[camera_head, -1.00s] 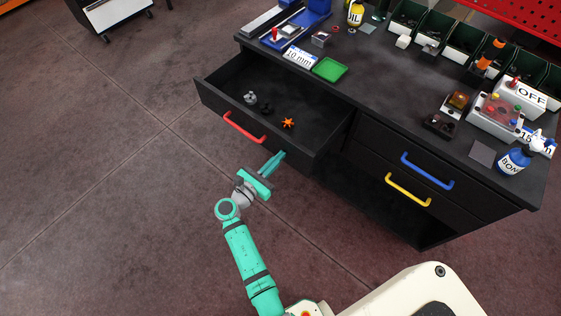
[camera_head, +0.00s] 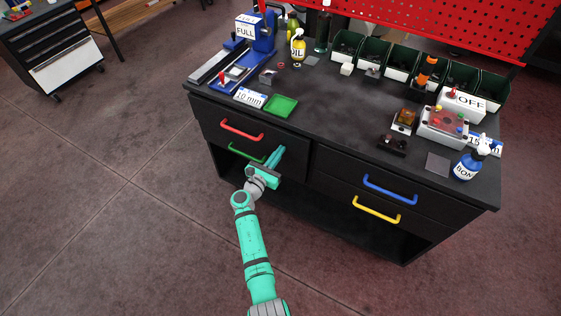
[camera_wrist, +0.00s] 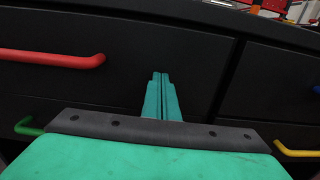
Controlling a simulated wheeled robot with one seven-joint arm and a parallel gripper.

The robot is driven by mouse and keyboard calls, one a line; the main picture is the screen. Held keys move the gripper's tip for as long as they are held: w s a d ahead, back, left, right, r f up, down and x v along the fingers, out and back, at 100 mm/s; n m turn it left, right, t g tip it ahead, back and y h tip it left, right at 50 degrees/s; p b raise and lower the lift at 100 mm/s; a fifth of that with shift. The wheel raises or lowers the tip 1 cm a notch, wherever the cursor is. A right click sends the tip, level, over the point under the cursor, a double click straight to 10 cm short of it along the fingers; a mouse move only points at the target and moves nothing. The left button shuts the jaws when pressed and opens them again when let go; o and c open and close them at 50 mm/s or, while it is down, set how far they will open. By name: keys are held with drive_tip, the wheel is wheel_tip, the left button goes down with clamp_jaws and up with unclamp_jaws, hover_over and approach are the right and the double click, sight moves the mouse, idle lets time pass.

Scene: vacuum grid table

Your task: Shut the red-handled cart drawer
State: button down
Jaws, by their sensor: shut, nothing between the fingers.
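The red-handled drawer (camera_head: 262,133) sits in the upper left of the black cart, its front level with the cart face in the head view. Its red handle (camera_head: 242,130) also shows at the left of the wrist view (camera_wrist: 52,58). My gripper (camera_head: 275,155) is shut and empty. Its fingertips (camera_wrist: 161,82) are at or very near the drawer front, right of the red handle; I cannot tell if they touch. The drawer's inside is hidden.
A green handle (camera_head: 246,153) lies below the red one. Blue (camera_head: 390,191) and yellow (camera_head: 376,210) handles are to the right. The cart top (camera_head: 335,95) holds a green tray (camera_head: 281,106), bottles and bins. Floor (camera_head: 130,220) to the left is clear.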

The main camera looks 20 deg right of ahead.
drive_tip(key=shift+w+d+r, duration=0.1)
drive_tip(key=shift+w, duration=1)
drive_tip(key=v, duration=1.4)
drive_tip(key=shift+s, duration=0.1)
